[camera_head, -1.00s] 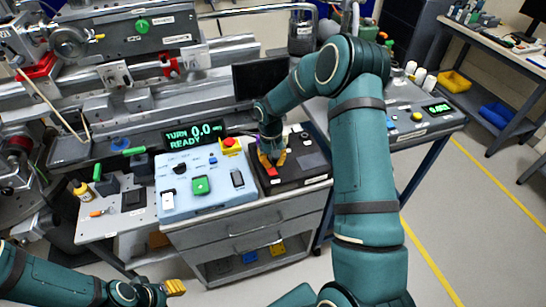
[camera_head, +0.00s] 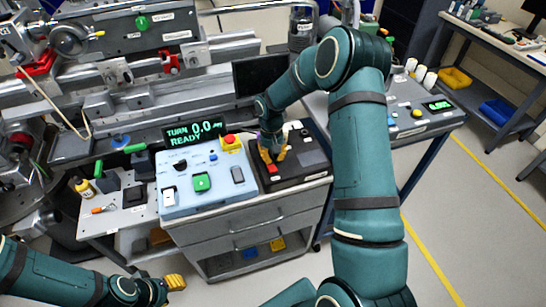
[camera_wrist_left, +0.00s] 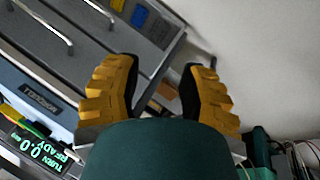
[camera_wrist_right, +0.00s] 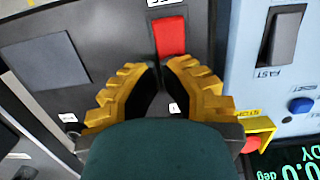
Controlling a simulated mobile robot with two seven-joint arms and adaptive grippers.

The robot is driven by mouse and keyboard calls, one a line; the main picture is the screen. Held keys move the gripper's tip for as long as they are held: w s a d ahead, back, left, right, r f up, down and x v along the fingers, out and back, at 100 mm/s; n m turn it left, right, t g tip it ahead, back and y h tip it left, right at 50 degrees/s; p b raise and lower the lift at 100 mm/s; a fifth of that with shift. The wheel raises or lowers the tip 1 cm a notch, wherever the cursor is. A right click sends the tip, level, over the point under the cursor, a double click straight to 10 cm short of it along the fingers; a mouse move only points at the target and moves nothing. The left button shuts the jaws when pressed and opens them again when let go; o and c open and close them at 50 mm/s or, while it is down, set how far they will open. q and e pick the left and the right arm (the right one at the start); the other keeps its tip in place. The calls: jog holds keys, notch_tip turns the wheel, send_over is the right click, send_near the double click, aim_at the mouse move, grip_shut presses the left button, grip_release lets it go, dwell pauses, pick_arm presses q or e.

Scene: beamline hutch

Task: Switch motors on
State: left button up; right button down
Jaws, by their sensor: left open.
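A red rocker switch (camera_head: 271,169) sits on the dark control box (camera_head: 312,160) on the bench. In the right wrist view the red switch (camera_wrist_right: 170,37) lies just beyond the fingertips. My right gripper (camera_head: 272,154) points down over the box beside the switch. Its yellow fingers (camera_wrist_right: 160,66) come together at the tips, with nothing seen between them; contact with the switch cannot be told. My left gripper (camera_head: 176,283) is low at the front left, away from the box. Its fingers are apart and empty in the left wrist view (camera_wrist_left: 160,70).
A light-blue panel (camera_head: 215,198) with a green control, rocker switches and a yellow-and-red stop button (camera_head: 231,142) stands left of the dark box. A display (camera_head: 194,132) reads "TURN 0.0 READY". A dark monitor (camera_head: 258,77) stands behind. Drawers are below.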

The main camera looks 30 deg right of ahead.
jog(key=shift+w+r, duration=0.1)
jog(key=shift+r, duration=0.3)
jog(key=r, duration=0.1)
jog(key=r+p, duration=0.2)
jog(key=shift+w+d, duration=0.1)
jog(key=shift+w, duration=0.15)
pick_arm(q)
jog(key=w+r, duration=0.1)
jog(key=w+r+p, duration=0.1)
jog(key=r, duration=0.1)
pick_arm(e)
notch_tip(320, 180, up, 10)
jog(key=w, duration=0.2)
jog(key=shift+d+f, duration=0.2)
jog(key=shift+d, duration=0.05)
